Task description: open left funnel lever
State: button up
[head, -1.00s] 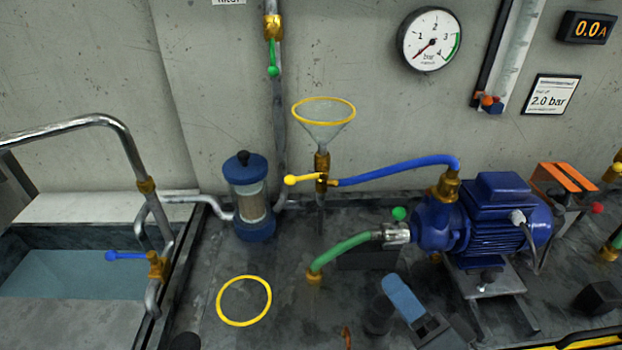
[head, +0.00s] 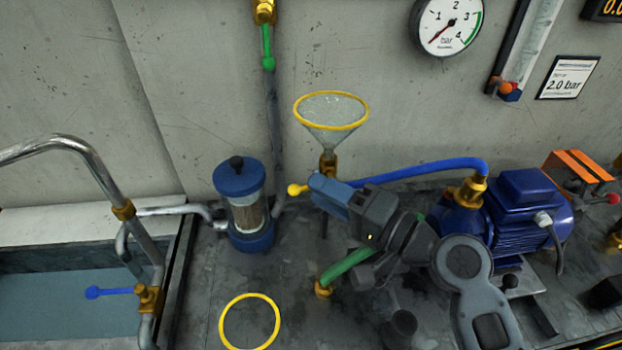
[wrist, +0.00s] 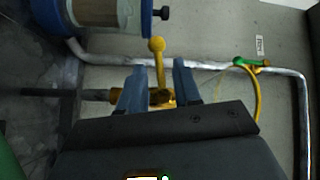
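The glass funnel (head: 332,110) with a yellow rim stands against the wall on a brass valve (head: 329,163). The funnel's yellow lever (head: 297,190) points left, its ball end showing past my fingers. My gripper (head: 322,187) is at the valve and hides most of the lever's shaft. In the wrist view, my gripper (wrist: 158,68) is open, with one blue finger on each side of the yellow lever (wrist: 157,50). I see gaps beside the lever; contact is not visible. The brass valve (wrist: 160,97) lies between the fingers, partly hidden by my gripper.
A blue-capped filter (head: 243,205) stands close left of the lever. A blue hose (head: 425,167) runs from behind my gripper to the blue pump (head: 515,220). A green lever (head: 267,48) hangs on the wall pipe.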

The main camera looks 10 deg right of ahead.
jog(key=shift+x, duration=1.45)
grip_shut()
